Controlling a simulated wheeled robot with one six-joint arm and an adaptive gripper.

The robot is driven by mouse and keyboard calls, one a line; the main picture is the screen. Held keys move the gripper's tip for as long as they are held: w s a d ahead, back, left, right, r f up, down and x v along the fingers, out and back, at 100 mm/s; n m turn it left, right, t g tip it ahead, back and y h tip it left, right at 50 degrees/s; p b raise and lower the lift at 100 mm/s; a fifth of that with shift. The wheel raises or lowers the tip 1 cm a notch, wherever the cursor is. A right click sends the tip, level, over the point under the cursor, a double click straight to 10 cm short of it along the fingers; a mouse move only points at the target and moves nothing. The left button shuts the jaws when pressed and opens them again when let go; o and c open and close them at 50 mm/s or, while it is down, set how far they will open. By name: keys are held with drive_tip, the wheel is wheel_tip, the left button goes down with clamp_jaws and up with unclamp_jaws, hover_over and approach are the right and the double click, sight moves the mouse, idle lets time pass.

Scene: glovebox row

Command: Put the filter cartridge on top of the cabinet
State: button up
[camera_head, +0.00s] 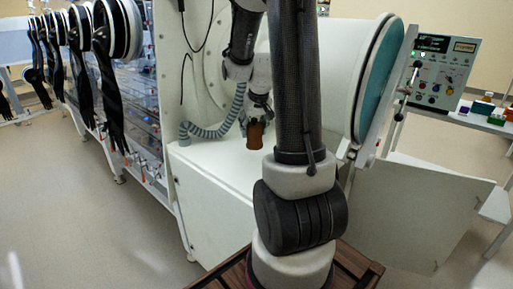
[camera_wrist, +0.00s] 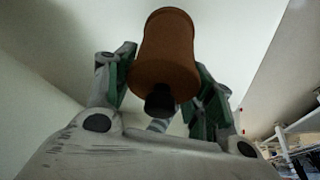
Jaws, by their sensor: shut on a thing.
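The filter cartridge (camera_head: 255,136) is an orange-brown cylinder. In the wrist view the cartridge (camera_wrist: 166,48) shows a black stub at its near end and sits between the green-padded fingers. My gripper (camera_head: 258,110) is shut on it; its fingers also show in the wrist view (camera_wrist: 165,80). The white cabinet (camera_head: 215,195) has a flat pale top, and the cartridge appears over that top in the head view. I cannot tell whether the cartridge touches it. My arm hides the right part of the top.
A grey corrugated hose (camera_head: 215,127) curves just left of the gripper. A large white round chamber with a teal door (camera_head: 378,75) stands at the right. Black gloves (camera_head: 108,85) hang from the glovebox row at the left. A control panel (camera_head: 440,68) is at the far right.

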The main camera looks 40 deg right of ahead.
sight(256, 126)
drive_tip(key=shift+f, duration=2.9)
drive_tip(key=o, duration=1.1)
drive_tip(key=shift+f, duration=0.1)
drive_tip(key=shift+c, duration=0.2)
drive_tip(key=v, duration=1.2)
drive_tip(key=s+a+r+n+y, duration=0.1)
drive_tip(key=s+a+r+n, duration=0.1)
drive_tip(key=s+a+r, duration=0.2)
drive_tip(key=s+a+r+n, duration=0.2)
drive_tip(key=s+a+r, duration=0.2)
drive_tip(key=s+a, duration=0.7)
drive_tip(key=shift+s+a+r+y, duration=0.35)
drive_tip(key=shift+s+r+y, duration=0.05)
drive_tip(key=shift+s, duration=0.2)
